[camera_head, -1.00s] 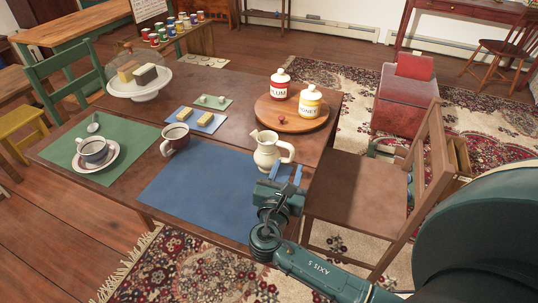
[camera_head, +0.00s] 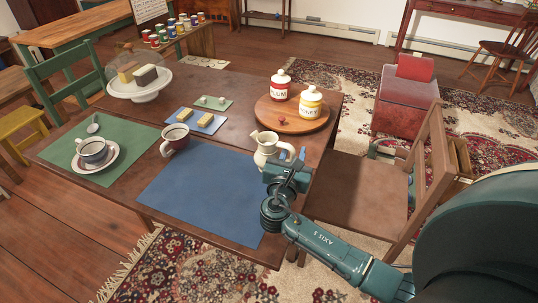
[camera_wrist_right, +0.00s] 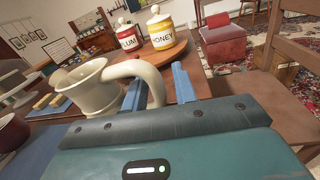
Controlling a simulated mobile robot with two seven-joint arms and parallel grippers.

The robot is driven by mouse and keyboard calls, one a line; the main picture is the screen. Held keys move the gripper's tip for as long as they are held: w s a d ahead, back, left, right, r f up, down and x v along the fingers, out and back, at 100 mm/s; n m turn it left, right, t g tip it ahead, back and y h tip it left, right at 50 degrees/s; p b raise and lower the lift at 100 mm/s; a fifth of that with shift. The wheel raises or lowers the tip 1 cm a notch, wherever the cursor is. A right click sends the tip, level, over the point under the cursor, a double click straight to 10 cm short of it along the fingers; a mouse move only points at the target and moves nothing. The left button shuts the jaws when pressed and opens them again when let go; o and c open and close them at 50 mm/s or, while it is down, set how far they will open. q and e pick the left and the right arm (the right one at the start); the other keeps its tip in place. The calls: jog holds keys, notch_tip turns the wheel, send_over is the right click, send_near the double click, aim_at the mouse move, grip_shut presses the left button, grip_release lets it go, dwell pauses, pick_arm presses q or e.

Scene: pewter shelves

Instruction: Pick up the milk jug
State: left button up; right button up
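The cream milk jug (camera_head: 265,149) stands upright at the right edge of the blue placemat in the head view, its handle toward the right. In the right wrist view, the milk jug (camera_wrist_right: 93,92) shows at the left, with its curved handle reaching between the blue fingers. My right gripper (camera_head: 291,160) is at the handle side of the jug. In the wrist view, the right gripper (camera_wrist_right: 158,88) is open, with one finger on each side of the handle and a visible gap to the right finger. My left gripper is out of view.
A round wooden board (camera_head: 290,119) with plum and honey jars is behind the jug. A wooden chair (camera_head: 360,190) is close on the right. The blue placemat's middle is clear.

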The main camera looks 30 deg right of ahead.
grip_shut()
dwell(0.4)
